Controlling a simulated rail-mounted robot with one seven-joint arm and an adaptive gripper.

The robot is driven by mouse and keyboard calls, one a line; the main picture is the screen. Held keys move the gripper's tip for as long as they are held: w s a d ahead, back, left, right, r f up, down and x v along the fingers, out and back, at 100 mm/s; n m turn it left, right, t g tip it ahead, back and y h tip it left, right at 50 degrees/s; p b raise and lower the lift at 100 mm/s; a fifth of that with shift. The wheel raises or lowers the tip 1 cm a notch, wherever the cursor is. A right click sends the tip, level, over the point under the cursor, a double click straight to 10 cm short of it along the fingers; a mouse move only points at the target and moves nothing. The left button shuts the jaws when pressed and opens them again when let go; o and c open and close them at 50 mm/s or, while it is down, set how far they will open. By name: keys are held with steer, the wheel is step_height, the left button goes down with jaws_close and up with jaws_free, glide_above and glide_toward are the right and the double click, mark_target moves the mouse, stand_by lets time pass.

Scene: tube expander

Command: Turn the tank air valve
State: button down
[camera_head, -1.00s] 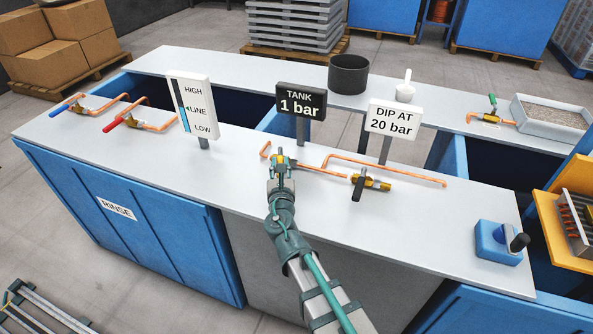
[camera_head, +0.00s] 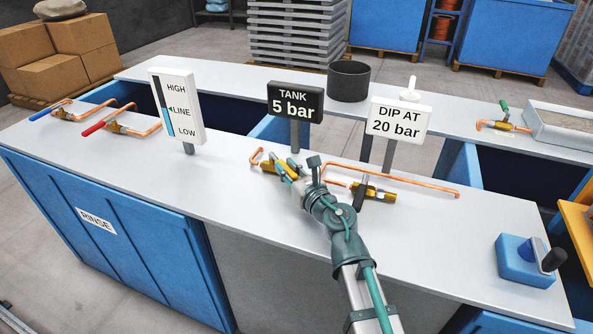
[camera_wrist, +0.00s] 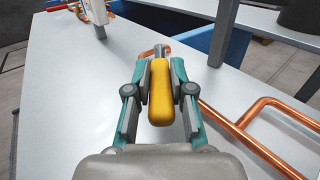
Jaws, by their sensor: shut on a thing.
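The tank air valve has a yellow handle (camera_wrist: 161,92), which lies between my fingers in the wrist view. My gripper (camera_wrist: 161,80) is shut on it, one finger on each side. In the head view my gripper (camera_head: 282,168) is at the copper pipe in front of the black tank sign (camera_head: 295,102), which reads 5 bar. The valve's body is mostly hidden by the gripper. The white sign (camera_head: 399,120) to the right reads DIP AT 20 bar.
A brass valve with a dark lever (camera_head: 373,190) and a long copper pipe (camera_head: 400,178) lie just right of my gripper. A level sign (camera_head: 178,105) stands to the left. A blue block with a black knob (camera_head: 525,262) sits at the right.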

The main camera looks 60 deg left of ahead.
steer(key=c, duration=1)
jaws_free()
steer(key=shift+s, duration=0.1)
steer(key=d, duration=1.2)
steer(key=shift+s, duration=0.25)
